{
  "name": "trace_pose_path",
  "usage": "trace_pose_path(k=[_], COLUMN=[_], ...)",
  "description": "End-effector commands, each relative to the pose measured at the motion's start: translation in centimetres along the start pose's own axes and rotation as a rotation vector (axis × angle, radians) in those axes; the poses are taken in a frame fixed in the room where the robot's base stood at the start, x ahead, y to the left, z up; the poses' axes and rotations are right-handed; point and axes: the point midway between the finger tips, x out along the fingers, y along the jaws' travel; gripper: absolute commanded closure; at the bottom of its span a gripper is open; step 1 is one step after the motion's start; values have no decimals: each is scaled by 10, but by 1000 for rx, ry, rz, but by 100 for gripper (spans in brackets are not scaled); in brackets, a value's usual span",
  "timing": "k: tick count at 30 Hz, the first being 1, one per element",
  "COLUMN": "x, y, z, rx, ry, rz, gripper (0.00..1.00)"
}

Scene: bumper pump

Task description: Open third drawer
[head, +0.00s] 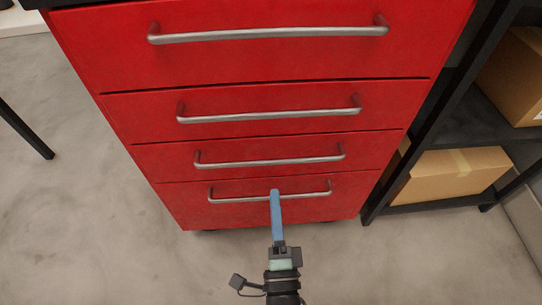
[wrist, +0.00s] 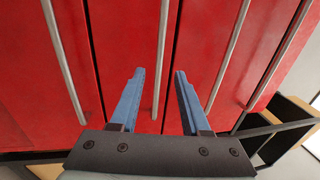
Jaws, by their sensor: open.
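The red cabinet's third drawer (head: 300,147), counted from the top, is shut. Its silver bar handle (head: 270,161) is fully visible in the head view. My gripper (head: 275,193) is open and empty in front of the cabinet; its blue fingers overlap the bottom drawer's handle (head: 225,200) in that view. In the turned wrist view, my gripper (wrist: 157,72) has a finger on each side of the middle bar (wrist: 162,60), which seems to be the third handle. The fingers look apart from the bar; I cannot tell the depth gap.
The upper drawers (head: 270,72) are shut, with their own silver handles. A black shelf (head: 425,130) with cardboard boxes (head: 450,176) stands close to the cabinet's right side. Grey floor (head: 100,220) is clear in front and at left; a dark leg (head: 25,130) stands at far left.

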Motion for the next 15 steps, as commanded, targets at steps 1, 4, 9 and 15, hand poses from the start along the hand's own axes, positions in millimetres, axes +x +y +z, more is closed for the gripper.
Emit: trace_pose_path(k=[1, 4, 9, 15], x=[12, 34, 68, 93], y=[1, 2, 2, 1], z=[0, 0, 0, 0], rx=[0, -1, 0, -2], ry=[0, 1, 1, 0], rz=[-6, -6, -4, -2], gripper=[53, 53, 53, 53])
